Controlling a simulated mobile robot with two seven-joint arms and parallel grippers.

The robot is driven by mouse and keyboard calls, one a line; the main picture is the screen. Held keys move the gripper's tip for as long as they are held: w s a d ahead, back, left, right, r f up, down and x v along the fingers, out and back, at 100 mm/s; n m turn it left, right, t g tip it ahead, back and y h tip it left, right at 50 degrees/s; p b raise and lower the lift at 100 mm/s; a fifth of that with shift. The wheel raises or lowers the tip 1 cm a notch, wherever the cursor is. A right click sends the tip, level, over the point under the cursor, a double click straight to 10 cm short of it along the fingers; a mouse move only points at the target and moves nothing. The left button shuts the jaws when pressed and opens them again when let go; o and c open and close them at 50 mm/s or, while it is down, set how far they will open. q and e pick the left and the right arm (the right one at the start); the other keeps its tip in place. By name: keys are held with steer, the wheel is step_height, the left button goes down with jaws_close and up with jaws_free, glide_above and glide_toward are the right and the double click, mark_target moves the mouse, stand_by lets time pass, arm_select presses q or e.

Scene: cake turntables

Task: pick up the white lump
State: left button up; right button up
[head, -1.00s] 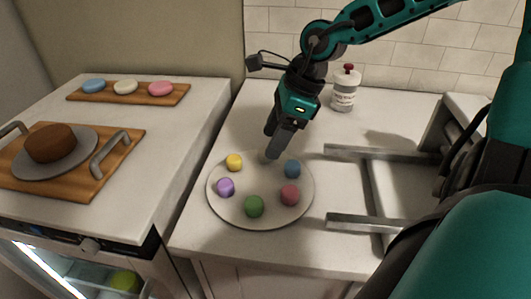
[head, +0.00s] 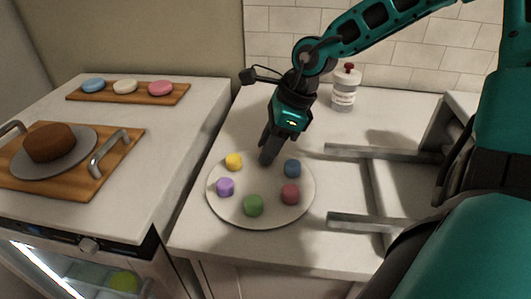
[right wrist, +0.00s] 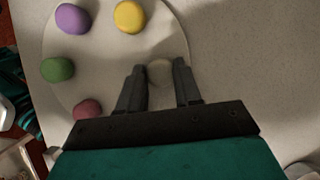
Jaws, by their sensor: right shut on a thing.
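The white lump (right wrist: 160,72) is a small round off-white piece, seen in the right wrist view between the two dark fingers of my right gripper (right wrist: 159,67). The gripper is shut on it. In the head view my right gripper (head: 266,160) points down at the far edge of the pale round turntable (head: 245,184), and its fingers hide the lump. I cannot tell whether the lump touches the plate. My left gripper is not in view.
A red-topped jar (head: 345,88) stands behind. Metal rails (head: 365,153) lie to the right. A brown cake (head: 49,142) sits on the left counter.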

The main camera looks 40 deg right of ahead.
steer(key=c, duration=0.4)
steer(key=shift+o, duration=0.2)
steer(key=shift+r, duration=0.15)
